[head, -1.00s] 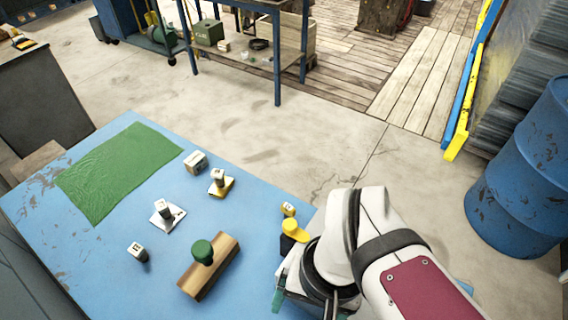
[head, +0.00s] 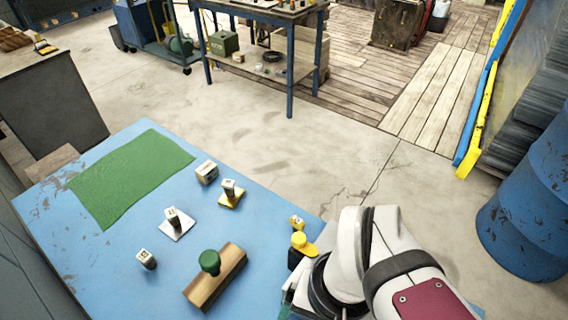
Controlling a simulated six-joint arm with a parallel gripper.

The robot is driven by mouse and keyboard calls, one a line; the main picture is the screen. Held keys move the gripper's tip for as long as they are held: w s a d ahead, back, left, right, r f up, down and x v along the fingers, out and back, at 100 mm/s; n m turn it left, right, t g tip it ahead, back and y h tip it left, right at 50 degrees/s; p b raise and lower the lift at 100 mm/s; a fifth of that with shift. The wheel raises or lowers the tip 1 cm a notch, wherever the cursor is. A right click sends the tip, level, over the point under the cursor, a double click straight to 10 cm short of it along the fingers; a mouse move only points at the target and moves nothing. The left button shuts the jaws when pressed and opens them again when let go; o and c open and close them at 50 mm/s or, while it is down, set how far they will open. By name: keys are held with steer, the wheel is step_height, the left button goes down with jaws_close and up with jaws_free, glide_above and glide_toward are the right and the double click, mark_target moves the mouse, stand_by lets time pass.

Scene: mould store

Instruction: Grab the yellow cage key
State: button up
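A yellow piece with a rounded, flat head (head: 303,243) stands on a black block near the table's right edge, just left of my arm. A smaller yellow tagged piece (head: 297,222) stands right behind it. I cannot tell for sure which is the cage key; no writing is readable. My gripper (head: 290,301) is at the table's right front, mostly hidden behind my wrist, close in front of the yellow pieces.
The blue table (head: 110,265) also bears a green mat (head: 130,178), a wooden block with a green knob (head: 215,280) and several small labelled pieces, one on a yellow plate (head: 231,201). A blue drum (head: 530,215) stands at right.

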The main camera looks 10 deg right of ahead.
steer(key=shift+c, duration=0.3)
steer(key=shift+c, duration=1)
